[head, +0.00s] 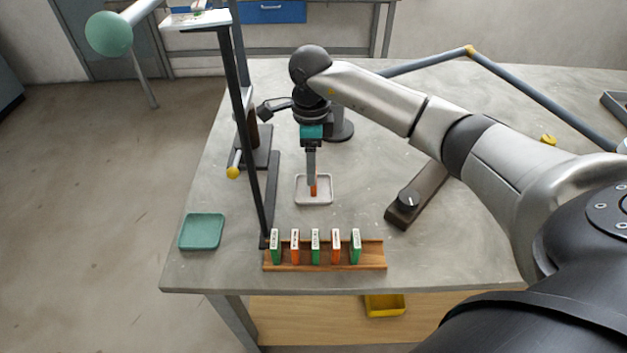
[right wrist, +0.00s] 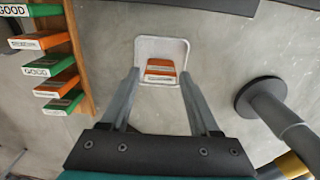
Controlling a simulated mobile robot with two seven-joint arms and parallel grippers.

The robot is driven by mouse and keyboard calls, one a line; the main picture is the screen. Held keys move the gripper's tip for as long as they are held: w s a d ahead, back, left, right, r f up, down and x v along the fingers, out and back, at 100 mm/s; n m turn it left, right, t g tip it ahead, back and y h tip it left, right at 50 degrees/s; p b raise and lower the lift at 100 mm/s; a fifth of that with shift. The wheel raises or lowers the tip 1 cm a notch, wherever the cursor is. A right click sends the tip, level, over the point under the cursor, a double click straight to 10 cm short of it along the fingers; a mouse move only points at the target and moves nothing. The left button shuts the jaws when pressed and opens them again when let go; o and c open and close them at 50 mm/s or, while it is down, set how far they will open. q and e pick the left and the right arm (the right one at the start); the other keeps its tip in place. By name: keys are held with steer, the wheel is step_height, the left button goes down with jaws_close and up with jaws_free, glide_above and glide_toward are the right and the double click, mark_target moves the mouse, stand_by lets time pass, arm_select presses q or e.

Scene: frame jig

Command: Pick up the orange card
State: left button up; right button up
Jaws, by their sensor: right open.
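An orange card (right wrist: 160,67) with a white label lies in a small white tray (right wrist: 177,44); I cannot tell whether it is one card or two overlapping. In the head view the orange card (head: 314,187) shows partly behind the fingers, in the white tray (head: 302,200). My right gripper (head: 312,184) points down over this tray. In the right wrist view the open fingers of my right gripper (right wrist: 160,74) stand apart on both sides of the card, with nothing held. Whether they reach down to card height is unclear. My left gripper is not in view.
A wooden rack (head: 325,267) at the table's front holds several upright green and orange cards. A green tray (head: 202,231) lies at the left edge. A dark post (head: 245,130) rises left of the gripper. A dark bar with a knob (head: 417,196) lies right.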

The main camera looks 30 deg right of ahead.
steer(key=f, duration=0.4)
steer(key=shift+d+f, duration=0.25)
steer(key=shift+f, duration=0.1)
steer(key=shift+r, duration=0.1)
steer(key=c, duration=1)
